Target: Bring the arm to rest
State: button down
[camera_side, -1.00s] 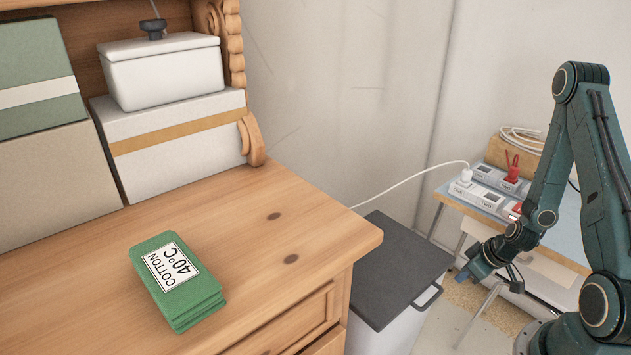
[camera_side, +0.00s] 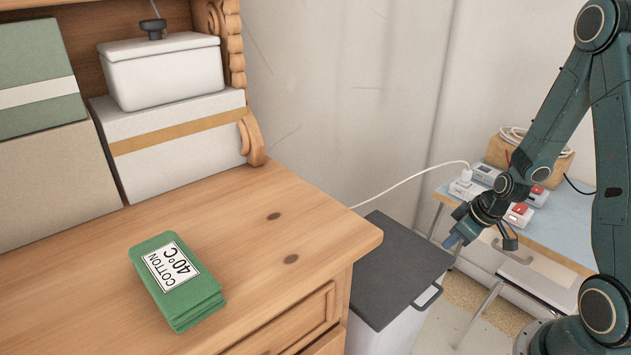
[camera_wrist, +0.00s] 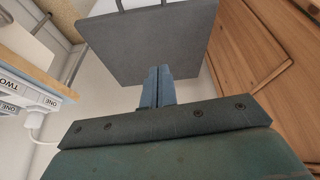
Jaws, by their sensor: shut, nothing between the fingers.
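My gripper (camera_side: 451,242) hangs at the right of the side view, in the air near the right edge of the grey-lidded bin, with nothing in it. In the wrist view its two blue fingers (camera_wrist: 158,84) are together, with the bin's dark lid (camera_wrist: 150,42) behind them. My arm is bent, with its elbow high at the right edge of the side view.
The wooden dresser (camera_side: 310,222) carries a green stack labelled COTTON 40°C (camera_side: 178,280), boxes and a white lidded jar (camera_side: 163,75). The grey-lidded bin (camera_side: 390,265) stands beside it. Behind my arm, a small table (camera_side: 560,225) holds power strips.

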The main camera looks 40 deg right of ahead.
jog(key=s+a+r, duration=0.1)
jog(key=a+r, duration=0.4)
jog(key=r, duration=0.3)
jog(key=a+r, duration=0.4)
jog(key=r, duration=0.5)
jog(key=s+a+r+m, duration=0.1)
jog(key=s+a+r, duration=0.6)
jog(key=s+r, duration=0.2)
jog(key=shift+s+r+t, duration=0.35)
jog(key=shift+s+t, duration=0.05)
jog(key=shift+s, duration=0.95)
